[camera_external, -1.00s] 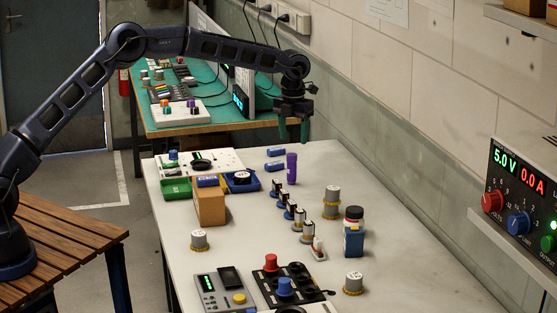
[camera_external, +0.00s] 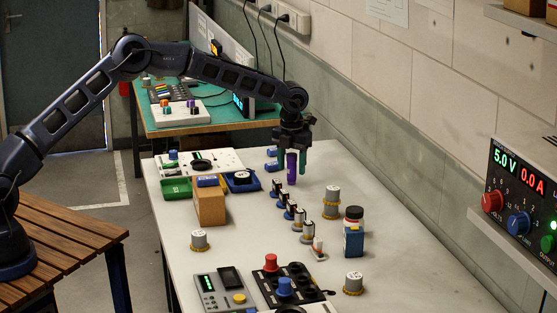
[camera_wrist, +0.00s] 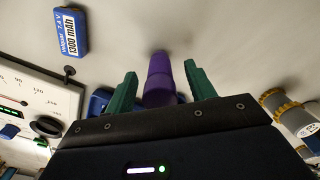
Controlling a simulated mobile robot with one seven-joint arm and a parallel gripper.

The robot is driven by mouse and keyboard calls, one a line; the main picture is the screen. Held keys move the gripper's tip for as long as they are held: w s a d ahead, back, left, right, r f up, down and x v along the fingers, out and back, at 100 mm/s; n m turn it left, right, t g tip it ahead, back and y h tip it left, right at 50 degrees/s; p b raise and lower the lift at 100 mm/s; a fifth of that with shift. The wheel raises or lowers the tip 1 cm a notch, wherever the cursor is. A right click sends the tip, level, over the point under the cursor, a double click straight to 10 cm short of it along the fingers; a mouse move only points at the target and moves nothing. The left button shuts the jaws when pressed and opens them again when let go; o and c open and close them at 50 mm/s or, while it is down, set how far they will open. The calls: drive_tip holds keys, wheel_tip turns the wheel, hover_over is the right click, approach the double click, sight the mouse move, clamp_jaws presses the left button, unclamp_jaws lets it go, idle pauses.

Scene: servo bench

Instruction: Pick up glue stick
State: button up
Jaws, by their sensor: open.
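The glue stick is a purple cylinder (camera_external: 292,168) standing upright on the white bench, toward its far end. My gripper (camera_external: 293,160) is over it, pointing down, with its two green fingers open on either side of the stick's upper part. In the wrist view the purple stick (camera_wrist: 160,80) shows between the green fingertips of my gripper (camera_wrist: 161,84), with gaps to both. Its near end is hidden behind the dark gripper body there. The fingers do not appear to grip it.
Blue batteries (camera_external: 272,167) lie just left of the stick; one (camera_wrist: 68,33) shows in the wrist view. A row of small servos (camera_external: 289,209) runs nearer the camera. Silver-and-brass cylinders (camera_external: 332,200) stand to the right. A cardboard box (camera_external: 210,206) stands left. Bench space right of the stick is clear.

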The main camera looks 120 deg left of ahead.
drive_tip(key=shift+f, duration=0.75)
drive_tip(key=c, duration=1)
drive_tip(key=shift+r, duration=0.1)
drive_tip(key=shift+c, duration=0.2)
